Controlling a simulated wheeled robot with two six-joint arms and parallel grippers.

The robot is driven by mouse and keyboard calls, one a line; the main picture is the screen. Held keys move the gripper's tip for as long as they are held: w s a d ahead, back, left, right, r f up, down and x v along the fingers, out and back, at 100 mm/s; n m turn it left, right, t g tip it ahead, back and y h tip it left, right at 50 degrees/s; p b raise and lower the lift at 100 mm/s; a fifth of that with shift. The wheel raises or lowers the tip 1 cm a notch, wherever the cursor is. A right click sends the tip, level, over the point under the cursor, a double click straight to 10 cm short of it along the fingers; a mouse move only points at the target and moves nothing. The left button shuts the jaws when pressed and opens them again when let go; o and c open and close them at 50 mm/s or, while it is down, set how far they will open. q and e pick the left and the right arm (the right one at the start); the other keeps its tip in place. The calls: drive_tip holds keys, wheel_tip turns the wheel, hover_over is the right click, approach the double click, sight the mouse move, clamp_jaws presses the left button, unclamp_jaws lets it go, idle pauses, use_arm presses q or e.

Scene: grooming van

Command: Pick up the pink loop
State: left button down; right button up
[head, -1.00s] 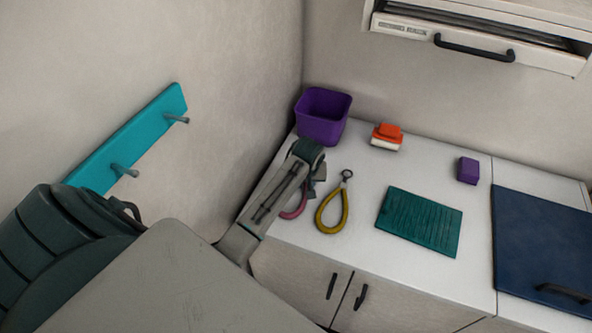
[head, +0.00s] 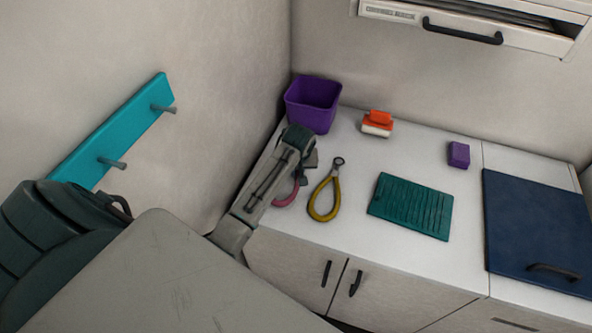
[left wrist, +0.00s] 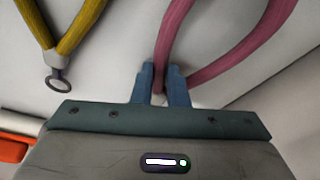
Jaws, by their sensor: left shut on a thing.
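The pink loop (head: 287,200) lies at the left end of the white counter, mostly hidden behind my left arm in the head view. In the left wrist view the pink loop (left wrist: 176,32) runs up from between my fingers, its two strands spreading apart. My left gripper (left wrist: 161,72) is shut on its narrow end. In the head view the left gripper (head: 312,160) is partly hidden by its own wrist. I cannot tell whether the loop is clear of the counter. My right gripper is not in view.
A yellow loop (head: 337,199) lies close to the right of the pink one. A purple bin (head: 312,108) stands behind, in the corner. A green ridged mat (head: 410,205), an orange-and-white brush (head: 377,123) and a purple block (head: 458,154) lie further right. A teal rail with pegs (head: 115,130) is on the left wall.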

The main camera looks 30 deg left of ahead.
use_arm(q)
drive_tip(key=shift+r, duration=0.35)
drive_tip(key=shift+s+d+r+b, duration=0.25)
drive_tip(key=shift+r+b, duration=0.15)
drive_tip(key=shift+b, duration=0.1)
drive_tip(key=shift+s+d+r+b, duration=0.1)
drive_tip(key=shift+d+r+b, duration=0.1)
drive_tip(key=shift+r+b, duration=0.25)
drive_tip(key=s+d+b, duration=0.1)
drive_tip(key=s+d, duration=0.1)
drive_tip(key=d, duration=0.1)
drive_tip(key=s+d+r+b, duration=0.1)
drive_tip(key=s+d+b, duration=0.1)
drive_tip(key=s+d, duration=0.1)
drive_tip(key=s+d+b, duration=0.1)
drive_tip(key=s+d, duration=0.2)
drive_tip(key=d, duration=0.1)
drive_tip(key=shift+s+d+r, duration=0.2)
drive_tip(key=shift+s, duration=0.05)
drive_tip(key=shift+s+d+r+b, duration=0.15)
drive_tip(key=shift+s+d+b, duration=0.3)
drive_tip(key=shift+s+d, duration=0.1)
